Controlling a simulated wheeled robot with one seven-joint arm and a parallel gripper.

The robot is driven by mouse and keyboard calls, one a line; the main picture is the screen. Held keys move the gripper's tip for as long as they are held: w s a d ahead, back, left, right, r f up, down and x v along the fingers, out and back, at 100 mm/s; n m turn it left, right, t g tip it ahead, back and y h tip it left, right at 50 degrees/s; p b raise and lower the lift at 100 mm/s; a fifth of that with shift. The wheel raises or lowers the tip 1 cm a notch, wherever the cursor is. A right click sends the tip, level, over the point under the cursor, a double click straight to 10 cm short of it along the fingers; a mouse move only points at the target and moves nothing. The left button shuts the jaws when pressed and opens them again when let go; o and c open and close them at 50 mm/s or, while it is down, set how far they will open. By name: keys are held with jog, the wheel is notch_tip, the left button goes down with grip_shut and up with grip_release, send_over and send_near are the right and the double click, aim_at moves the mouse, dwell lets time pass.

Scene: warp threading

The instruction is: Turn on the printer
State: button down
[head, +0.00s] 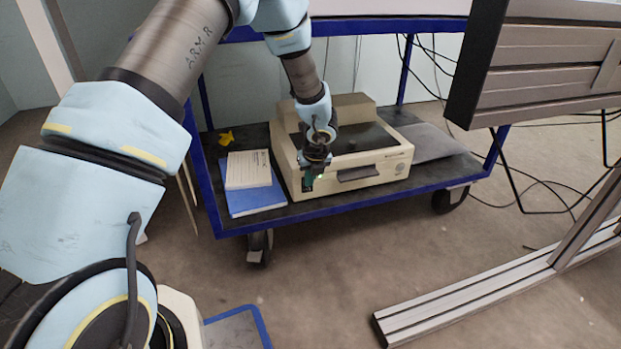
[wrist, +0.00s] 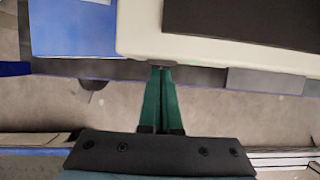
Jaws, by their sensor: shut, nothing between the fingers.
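The printer (head: 368,160) is a beige box with a dark top panel, standing on the lower shelf of a blue-framed cart. A dark slot or handle shows in its front face, with a small round mark to the right. My gripper (head: 308,184) is at the left part of the printer's front face and hides part of it. In the wrist view the green fingers (wrist: 161,72) are together with nothing between them. Their tips reach the lower edge of the printer (wrist: 140,42); I cannot tell whether they touch it.
The cart shelf (head: 345,203) also holds a blue book (head: 250,203) with a pale booklet (head: 247,170) on it, left of the printer. A yellow object (head: 226,137) lies behind them. A metal profile frame (head: 480,290) stands at the right.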

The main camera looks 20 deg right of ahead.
jog(key=shift+r+p, duration=0.75)
jog(key=shift+p, duration=0.2)
jog(key=shift+s, duration=0.1)
jog(key=p+v, duration=0.5)
jog(key=v, duration=0.6)
jog(key=shift+s+p, duration=0.35)
jog(key=shift+a+r, duration=0.1)
jog(key=shift+r, duration=0.05)
